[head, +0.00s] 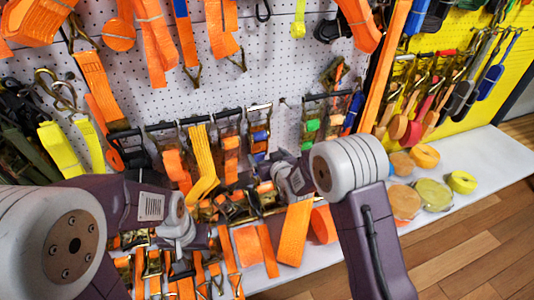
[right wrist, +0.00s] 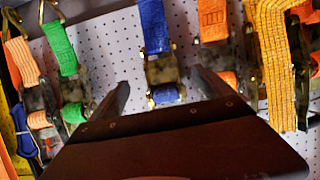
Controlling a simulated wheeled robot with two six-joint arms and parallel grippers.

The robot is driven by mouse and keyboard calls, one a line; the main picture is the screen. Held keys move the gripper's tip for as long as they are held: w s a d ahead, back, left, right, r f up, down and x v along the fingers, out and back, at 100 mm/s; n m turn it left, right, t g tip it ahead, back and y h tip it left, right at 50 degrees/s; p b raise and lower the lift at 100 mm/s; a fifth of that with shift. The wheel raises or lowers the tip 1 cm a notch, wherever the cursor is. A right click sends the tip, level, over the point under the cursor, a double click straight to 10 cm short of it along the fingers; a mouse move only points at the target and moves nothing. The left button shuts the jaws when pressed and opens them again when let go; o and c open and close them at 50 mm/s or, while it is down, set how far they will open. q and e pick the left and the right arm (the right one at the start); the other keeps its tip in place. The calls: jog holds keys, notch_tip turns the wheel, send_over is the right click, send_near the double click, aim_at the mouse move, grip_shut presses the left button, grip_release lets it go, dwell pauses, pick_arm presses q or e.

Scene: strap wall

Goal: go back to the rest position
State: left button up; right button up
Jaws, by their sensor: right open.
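My right gripper (right wrist: 160,78) is open in the right wrist view, its two dark fingers spread apart. A ratchet with a blue strap (right wrist: 153,25) hangs on the wall between and beyond the fingers; I cannot tell whether they touch it. In the head view my right wrist (head: 292,180) is in front of the lower row of straps, partly hidden by my own arm. My left arm comes in from the left, and its wrist (head: 180,228) is low in front of the buckles. Its fingers cannot be made out.
A white pegboard (head: 270,75) carries hanging orange straps (head: 150,45) and ratchets close to both arms. A shelf (head: 478,155) below holds several rolled straps (head: 405,200). A yellow panel (head: 475,110) with tools stands at right. Wooden floor (head: 465,250) is clear at lower right.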

jog(key=s+d+r+m+h, duration=0.2)
jog(key=d+r+h, duration=0.1)
jog(key=d+r, duration=0.7)
jog(key=s+d+f+m+g, duration=0.15)
jog(key=s+f+g, duration=0.3)
jog(key=s, duration=0.45)
jog(key=s+d+f+g+h, duration=0.1)
jog(key=s+d+f+g, duration=0.3)
jog(key=s, duration=0.6)
jog(key=s+d+f+g, duration=0.1)
jog(key=s+f+g, duration=0.2)
jog(key=s+f, duration=0.45)
notch_tip(320, 180, up, 36)
jog(key=s+p, duration=0.2)
jog(key=p, duration=3.2)
jog(key=shift+s+r+p, duration=0.25)
jog(key=shift+s+p, duration=0.1)
